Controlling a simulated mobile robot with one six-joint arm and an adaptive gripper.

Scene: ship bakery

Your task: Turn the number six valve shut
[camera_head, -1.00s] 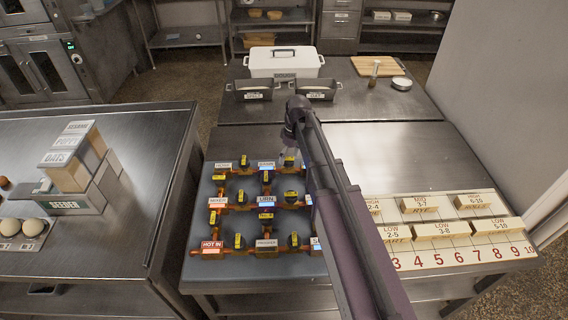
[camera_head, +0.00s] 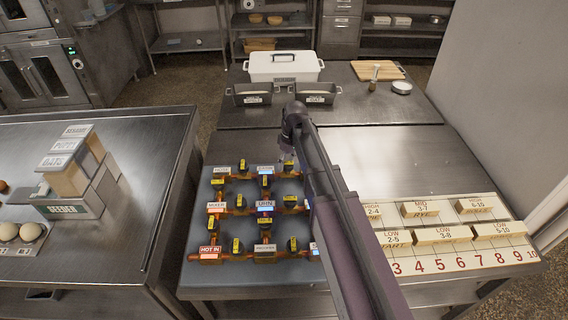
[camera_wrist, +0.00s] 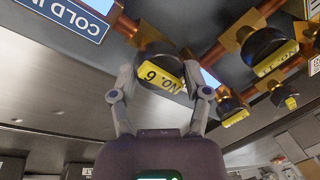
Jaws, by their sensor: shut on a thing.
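The number six valve (camera_wrist: 163,78) has a dark round body and a yellow plate reading "NO. 6", which appears upside down and slightly tilted in the wrist view. My gripper (camera_wrist: 162,92) is closed around this handle, one finger on each side. In the head view my gripper (camera_head: 287,158) reaches down to the far right corner of the pipe board (camera_head: 222,276). There the valve (camera_head: 288,167) is small and partly hidden by my arm.
Another yellow-plated valve (camera_wrist: 268,55) sits close by on the copper pipes, with more beyond it. A blue "COLD IN" sign (camera_wrist: 75,15) is at upper left of the wrist view. A numbered board (camera_head: 455,265) lies to the right; dough tins (camera_head: 253,94) stand behind.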

